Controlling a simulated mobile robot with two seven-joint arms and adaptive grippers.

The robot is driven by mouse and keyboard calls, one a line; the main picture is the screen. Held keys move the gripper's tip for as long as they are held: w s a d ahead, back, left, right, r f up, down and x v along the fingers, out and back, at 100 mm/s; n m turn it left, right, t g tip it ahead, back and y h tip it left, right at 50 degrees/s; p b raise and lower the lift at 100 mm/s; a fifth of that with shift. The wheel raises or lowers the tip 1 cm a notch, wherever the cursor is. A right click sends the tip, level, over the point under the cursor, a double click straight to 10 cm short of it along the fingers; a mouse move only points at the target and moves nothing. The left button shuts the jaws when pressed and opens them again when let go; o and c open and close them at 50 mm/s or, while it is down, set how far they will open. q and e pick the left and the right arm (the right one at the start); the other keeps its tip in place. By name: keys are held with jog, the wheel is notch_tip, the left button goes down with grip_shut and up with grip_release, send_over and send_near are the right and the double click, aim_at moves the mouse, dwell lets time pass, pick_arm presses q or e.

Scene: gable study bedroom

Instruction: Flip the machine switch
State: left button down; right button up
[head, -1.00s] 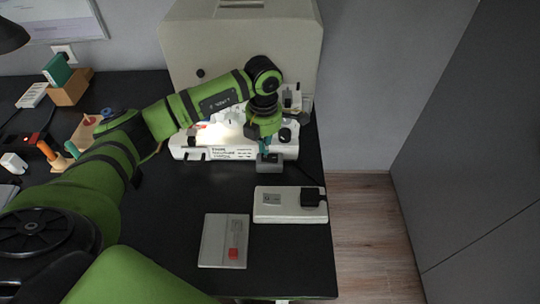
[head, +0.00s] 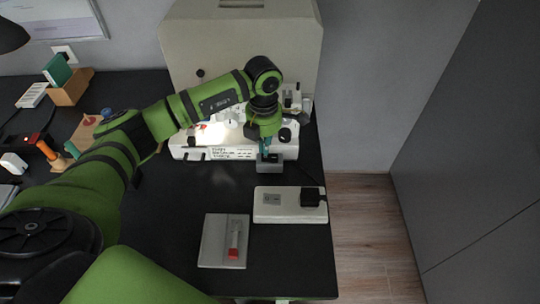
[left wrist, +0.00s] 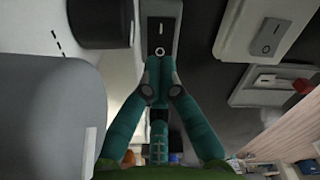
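The machine (head: 275,152), a white sewing machine, stands on the black desk, partly hidden by my left arm. A small grey switch box (head: 270,168) is at its front right. In the left wrist view the machine switch (left wrist: 159,50) is a dark rocker with white marks. My left gripper (left wrist: 158,70) has its teal fingertips together, with nothing seen between them, at the lower edge of the rocker. Whether they touch it is unclear. The same gripper (head: 265,147) points down over the switch box in the head view. My right gripper is not in view.
A grey plate with a red part (head: 213,245) lies nearer. A large beige cover (head: 240,45) stands behind. The desk's right edge is close.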

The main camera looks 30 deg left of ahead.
pick_arm(q)
jog(key=shift+f+b, duration=0.85)
jog(key=shift+f, duration=0.3)
dwell(0.4)
jog(key=shift+r+p, duration=2.3)
jog(key=shift+r, duration=1.25)
